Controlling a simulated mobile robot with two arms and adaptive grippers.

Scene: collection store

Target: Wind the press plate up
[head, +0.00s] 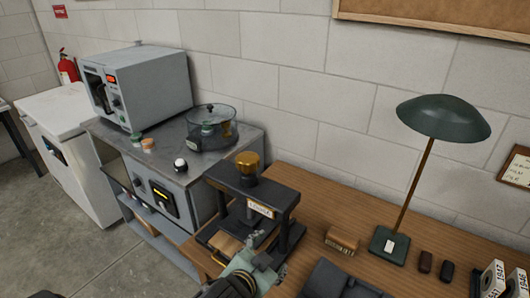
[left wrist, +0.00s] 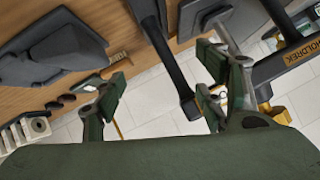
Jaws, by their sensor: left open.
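The press is a dark frame (head: 284,199) at the left end of the wooden table, with a brass knob (head: 247,161) on top and a label on its crossbar. A screw goes down below the crossbar. The plate's height is hard to tell. A wooden piece (head: 226,243) lies low in the press. The labelled crossbar (left wrist: 282,62) also shows at the right of the left wrist view. My left gripper (head: 257,262) is open in front of the press, below the knob and apart from it. Its spread green fingers (left wrist: 162,85) hold nothing. My right gripper is out of view.
A green lamp (head: 388,244) stands right of the press, with a small wooden block (head: 341,241) between them. A dark object (head: 340,282) lies near the front. A steel bench with an oven (head: 152,82) and a glass-lidded pot (head: 211,128) stands left.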

